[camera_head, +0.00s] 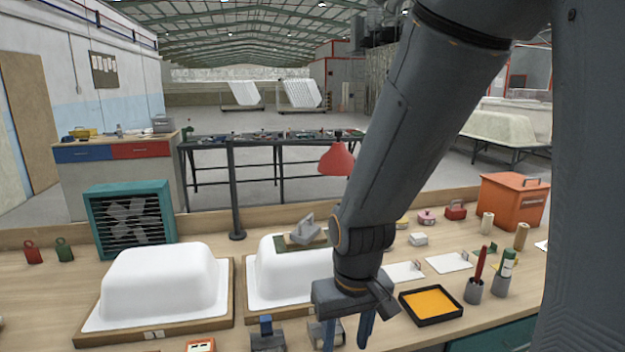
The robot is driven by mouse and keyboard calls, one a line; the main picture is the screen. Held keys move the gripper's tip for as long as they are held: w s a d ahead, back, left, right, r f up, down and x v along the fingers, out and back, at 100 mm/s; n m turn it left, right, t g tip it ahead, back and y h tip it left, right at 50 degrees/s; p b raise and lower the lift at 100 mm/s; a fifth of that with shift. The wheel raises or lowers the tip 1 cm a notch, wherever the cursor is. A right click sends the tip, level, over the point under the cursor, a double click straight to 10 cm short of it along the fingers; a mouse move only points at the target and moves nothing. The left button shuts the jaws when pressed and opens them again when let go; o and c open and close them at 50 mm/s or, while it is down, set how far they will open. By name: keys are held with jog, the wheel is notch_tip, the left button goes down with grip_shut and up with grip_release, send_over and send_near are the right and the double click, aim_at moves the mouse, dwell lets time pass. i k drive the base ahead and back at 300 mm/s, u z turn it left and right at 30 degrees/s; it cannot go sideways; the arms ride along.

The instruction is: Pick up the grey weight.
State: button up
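My gripper (347,338) points down over the front of the bench, its two blue fingers apart with bare bench showing between them. A grey block (317,334), possibly the grey weight, is at the front edge, partly hidden behind the left finger; I cannot tell whether they touch. Another grey block with a blue upright part (268,339) stands left of it. A grey piece with a handle (304,231) rests on a dark green pad on top of the right white tub shell (272,268). I cannot tell for sure which of these is the weight.
A second white tub shell (160,283) sits on a wooden board to the left. A black tray with orange contents (432,304) and tool cups (474,291) lie right of my gripper. A dark post (235,190) and red lamp (337,160) stand behind the shells.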

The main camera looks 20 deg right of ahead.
aim_at(306, 232)
jog(key=z, duration=0.05)
jog(key=k, duration=0.35)
jog(key=u, duration=0.4)
jog(key=i, duration=0.65)
jog(key=z, duration=0.95)
jog(key=i, duration=0.5)
jog(key=z, duration=0.55)
